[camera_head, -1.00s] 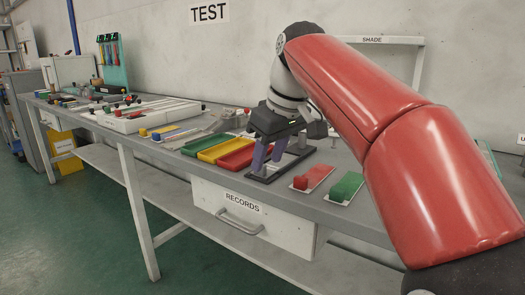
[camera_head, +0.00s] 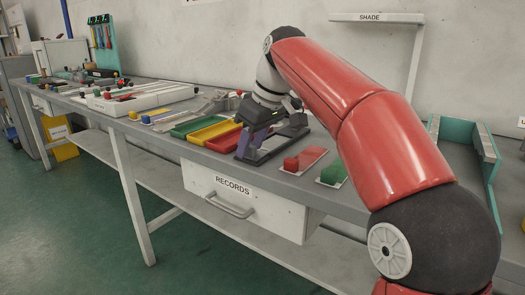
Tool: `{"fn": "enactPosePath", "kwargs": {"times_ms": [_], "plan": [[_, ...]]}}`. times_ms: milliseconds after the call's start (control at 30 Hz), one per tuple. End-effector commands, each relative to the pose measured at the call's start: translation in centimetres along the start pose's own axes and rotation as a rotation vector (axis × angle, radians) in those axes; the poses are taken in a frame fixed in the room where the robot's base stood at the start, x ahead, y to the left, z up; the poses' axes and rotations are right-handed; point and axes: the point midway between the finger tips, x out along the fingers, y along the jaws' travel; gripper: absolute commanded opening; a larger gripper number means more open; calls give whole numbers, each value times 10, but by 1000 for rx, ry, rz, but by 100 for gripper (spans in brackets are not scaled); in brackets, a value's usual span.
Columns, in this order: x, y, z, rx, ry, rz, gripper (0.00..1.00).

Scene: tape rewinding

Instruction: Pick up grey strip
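My gripper (camera_head: 252,143) is low over the bench, at a dark grey frame (camera_head: 285,148) just right of the red tray. Its purple-grey fingers point down and overlap the frame's left end in this view. The finger gap and anything between the fingers are too small and covered to read. I cannot single out the grey strip with certainty. Grey metal pieces (camera_head: 212,104) lie on the bench behind the green and yellow trays.
Green, yellow (camera_head: 212,131) and red trays stand left of my gripper. White racks (camera_head: 130,99) fill the bench farther left. A teal-walled tray (camera_head: 486,150) is at the right.

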Motion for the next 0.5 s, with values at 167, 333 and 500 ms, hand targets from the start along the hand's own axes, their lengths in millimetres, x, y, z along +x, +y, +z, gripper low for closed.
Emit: {"fn": "enactPosePath", "kwargs": {"times_ms": [167, 333, 500], "plan": [[0, 0, 0, 0, 0, 1, 39], [-1, 0, 0, 0, 0, 1, 16], [-1, 0, 0, 1, 1, 1, 0]]}}
